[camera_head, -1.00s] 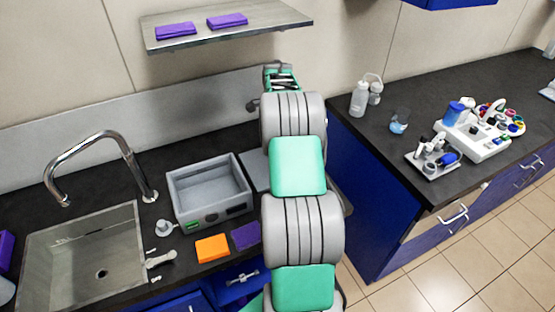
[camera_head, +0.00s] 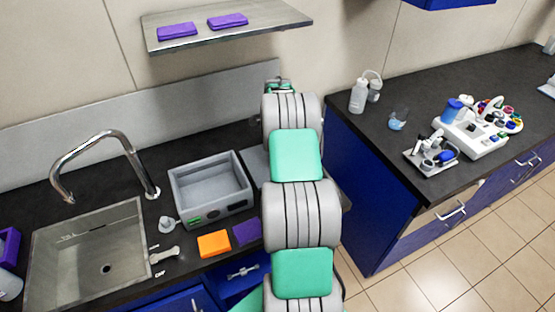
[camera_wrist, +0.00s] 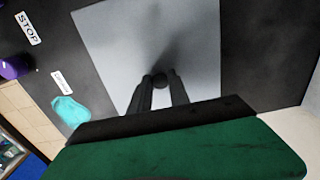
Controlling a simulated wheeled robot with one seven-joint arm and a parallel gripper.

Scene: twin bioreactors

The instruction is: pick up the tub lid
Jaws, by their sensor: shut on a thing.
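The tub lid is a flat grey square plate (camera_wrist: 195,40) with a small dark round knob (camera_wrist: 159,80), filling the middle of the wrist view. My gripper (camera_wrist: 159,84) is shut on this knob, one dark finger on each side. In the head view, only a strip of the lid (camera_head: 255,162) shows left of my arm, beside the open grey tub (camera_head: 211,190). My arm hides the rest of it and my gripper's fingers there. I cannot tell whether the lid is clear of the counter.
A sink (camera_head: 88,252) with a tall faucet (camera_head: 100,140) lies left of the tub. A shelf (camera_head: 225,25) hangs above. Bottles and a white instrument tray (camera_head: 470,140) stand on the right counter.

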